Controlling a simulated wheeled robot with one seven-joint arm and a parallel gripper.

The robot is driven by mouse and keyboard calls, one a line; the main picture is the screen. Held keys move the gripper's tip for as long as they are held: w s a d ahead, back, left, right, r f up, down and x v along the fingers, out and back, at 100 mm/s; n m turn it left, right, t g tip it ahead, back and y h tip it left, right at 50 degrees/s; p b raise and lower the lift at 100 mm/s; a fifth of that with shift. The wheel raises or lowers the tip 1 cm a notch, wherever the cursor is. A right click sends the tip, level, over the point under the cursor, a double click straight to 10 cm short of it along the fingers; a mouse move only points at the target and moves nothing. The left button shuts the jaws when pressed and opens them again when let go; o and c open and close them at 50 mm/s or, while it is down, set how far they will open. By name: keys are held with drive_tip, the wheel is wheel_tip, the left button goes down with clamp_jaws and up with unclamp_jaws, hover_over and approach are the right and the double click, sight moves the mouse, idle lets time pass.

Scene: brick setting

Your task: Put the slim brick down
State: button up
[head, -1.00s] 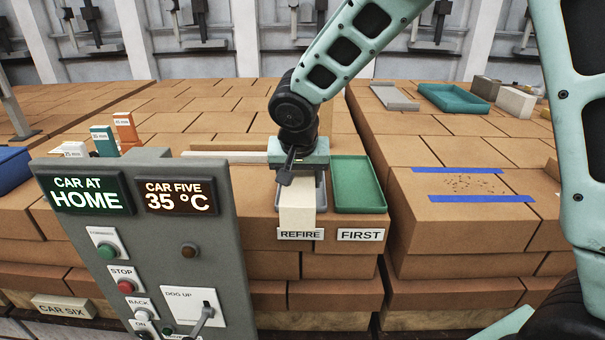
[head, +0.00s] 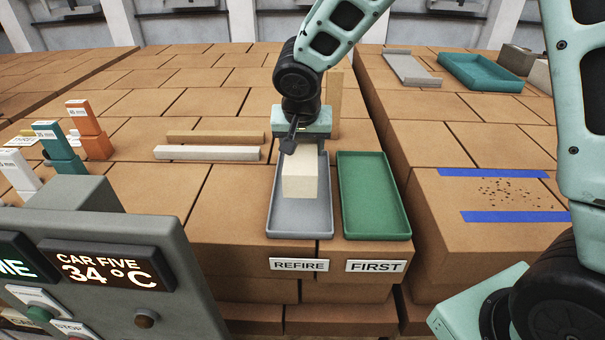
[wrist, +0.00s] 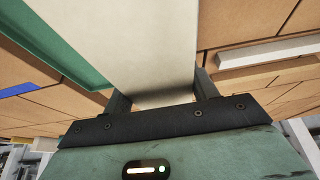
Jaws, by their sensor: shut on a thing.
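A pale cream slim brick (head: 299,180) is held in my gripper (head: 301,150), whose jaws are shut on it. In the wrist view the brick (wrist: 150,40) extends away between the two fingers (wrist: 162,100). In the head view it is over the grey tray (head: 272,215) labelled REFIRE, inside the tray's outline. I cannot tell whether its lower end touches the tray floor. The green tray (head: 375,200) labelled FIRST stands just right of the grey one and is empty.
Two thin strips (head: 207,153) lie left of the grey tray. Several labelled gauge blocks (head: 90,135) stand farther left. A grey control panel (head: 110,235) fills the lower left. Blue tape (head: 515,216) marks a speckled patch at right. A teal tray (head: 487,72) lies at the back right.

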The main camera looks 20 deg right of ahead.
sight(302, 149)
wheel_tip(302, 149, down, 8)
drive_tip(key=shift+r, duration=0.1)
drive_tip(key=o, duration=1.4)
drive_tip(key=shift+o, duration=0.2)
drive_tip(key=v, duration=1.1)
drive_tip(key=shift+s+b, duration=0.1)
drive_tip(key=shift+b, duration=0.2)
drive_tip(key=shift+s+a+r, duration=0.2)
drive_tip(key=shift+s+r, duration=0.1)
drive_tip(key=shift+r, duration=0.15)
drive_tip(key=s+a+n+g+y, duration=0.1)
drive_tip(key=s+n, duration=0.5)
drive_tip(key=s, duration=0.6)
drive_tip(key=s+a+n+g+y, duration=0.1)
drive_tip(key=s+a+n+g, duration=0.2)
drive_tip(key=s, duration=1)
drive_tip(key=n, duration=0.3)
drive_tip(key=shift+s+a+f, duration=0.25)
drive_tip(key=shift+s+f, duration=0.1)
